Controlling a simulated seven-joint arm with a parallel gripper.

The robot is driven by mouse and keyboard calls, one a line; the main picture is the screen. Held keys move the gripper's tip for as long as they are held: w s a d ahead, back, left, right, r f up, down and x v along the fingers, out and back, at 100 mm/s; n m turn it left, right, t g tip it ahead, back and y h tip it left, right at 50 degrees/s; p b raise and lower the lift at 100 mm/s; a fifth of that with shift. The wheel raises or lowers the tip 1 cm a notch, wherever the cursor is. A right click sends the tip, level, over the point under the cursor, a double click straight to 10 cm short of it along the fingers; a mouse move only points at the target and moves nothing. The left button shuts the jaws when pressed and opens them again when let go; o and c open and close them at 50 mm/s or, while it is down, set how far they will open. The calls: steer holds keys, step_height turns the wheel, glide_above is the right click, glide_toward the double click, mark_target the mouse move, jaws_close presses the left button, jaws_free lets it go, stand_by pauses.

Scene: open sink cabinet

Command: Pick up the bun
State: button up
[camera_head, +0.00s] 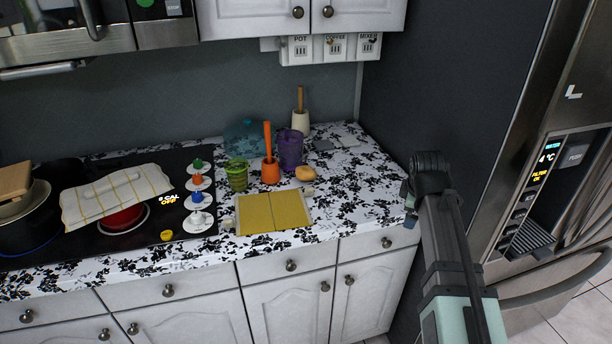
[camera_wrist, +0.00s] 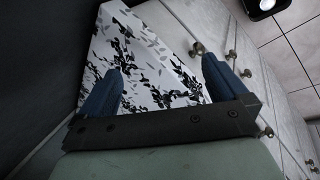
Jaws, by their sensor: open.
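The bun (camera_head: 306,174) is a small orange-tan round thing on the floral counter (camera_head: 365,190), just behind the right end of a yellow board. My gripper (camera_head: 410,202) is at the right end of the counter, well to the right of the bun. In the wrist view my gripper (camera_wrist: 160,88) shows two blue fingers spread apart with nothing between them. The counter's patterned top (camera_wrist: 140,65) lies beyond the fingers. The bun is not in the wrist view.
A yellow board (camera_head: 272,212) lies in front of the bun. A purple cup (camera_head: 290,150), an orange pot with a handle (camera_head: 270,172) and a green cup (camera_head: 237,175) stand left of it. The fridge (camera_head: 530,150) is at right. The counter between gripper and bun looks clear.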

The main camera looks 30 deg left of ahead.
steer(key=w+a+r+m+g+y, duration=0.1)
steer(key=a+r+m, duration=0.15)
steer(key=a, duration=0.55)
steer(key=w+a+r+m+y, duration=0.1)
steer(key=a+r+m, duration=0.15)
steer(key=a, duration=0.65)
steer(key=m+g, duration=0.1)
steer(key=m, duration=0.3)
glide_toward(306, 169)
steer(key=shift+y, duration=0.4)
steer(key=x, duration=1)
steer(key=shift+w+d+f, duration=0.2)
steer(key=shift+f, duration=0.2)
steer(key=c, duration=1.1)
